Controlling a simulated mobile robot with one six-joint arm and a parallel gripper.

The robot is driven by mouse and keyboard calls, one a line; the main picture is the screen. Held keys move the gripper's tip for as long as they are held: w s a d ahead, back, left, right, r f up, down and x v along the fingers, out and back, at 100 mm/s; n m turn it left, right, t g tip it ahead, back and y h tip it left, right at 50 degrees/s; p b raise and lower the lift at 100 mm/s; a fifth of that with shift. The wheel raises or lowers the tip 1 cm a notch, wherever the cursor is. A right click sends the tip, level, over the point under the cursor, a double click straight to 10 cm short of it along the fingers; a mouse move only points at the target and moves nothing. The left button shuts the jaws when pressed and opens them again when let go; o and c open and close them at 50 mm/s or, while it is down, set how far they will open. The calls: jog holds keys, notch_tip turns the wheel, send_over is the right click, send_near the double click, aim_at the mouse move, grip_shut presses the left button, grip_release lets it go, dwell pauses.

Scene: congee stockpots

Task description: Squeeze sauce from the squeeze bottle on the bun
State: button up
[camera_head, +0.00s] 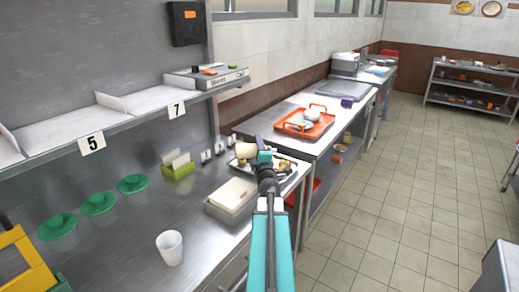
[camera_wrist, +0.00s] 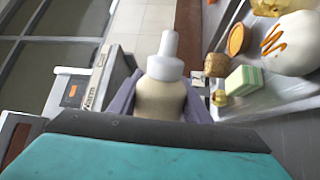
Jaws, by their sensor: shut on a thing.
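My gripper (camera_wrist: 160,98) is shut on the squeeze bottle (camera_wrist: 160,90), which has a cream body and a white nozzle. The wrist view is rolled over, and the bottle appears tipped onto its side. In the head view, my gripper (camera_head: 262,157) and the cream bottle (camera_head: 245,150) are above a metal tray (camera_head: 288,172) at the counter's far end. In the wrist view, the white bun (camera_wrist: 292,42) rests on the tray (camera_wrist: 265,102), with orange sauce lines on it. The nozzle is apart from the bun and does not point at it. The bun is hard to make out in the head view.
By the bun are an orange dish (camera_wrist: 238,39), a brown piece of food (camera_wrist: 216,65) and a green-and-white block (camera_wrist: 241,80). A lidded box (camera_head: 232,196), a white cup (camera_head: 170,248) and green bowls (camera_head: 98,204) stand nearer. A shelf (camera_head: 70,125) overhangs the counter.

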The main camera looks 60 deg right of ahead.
jog(key=s+d+r+n+g+p, duration=0.1)
jog(key=s+d+r+g+p, duration=0.1)
jog(key=s+r+g+p, duration=0.2)
jog(key=s+d+r+n+g+p, duration=0.1)
jog(key=s+d+r+g+p, duration=0.2)
jog(key=r+g+p, duration=0.8)
jog(key=shift+s+d+n+g+p, duration=0.3)
jog(key=shift+s+g+p, duration=1.05)
jog(key=shift+g, duration=3.35)
jog(key=shift+w+a+r, duration=0.1)
jog(key=shift+a, duration=0.05)
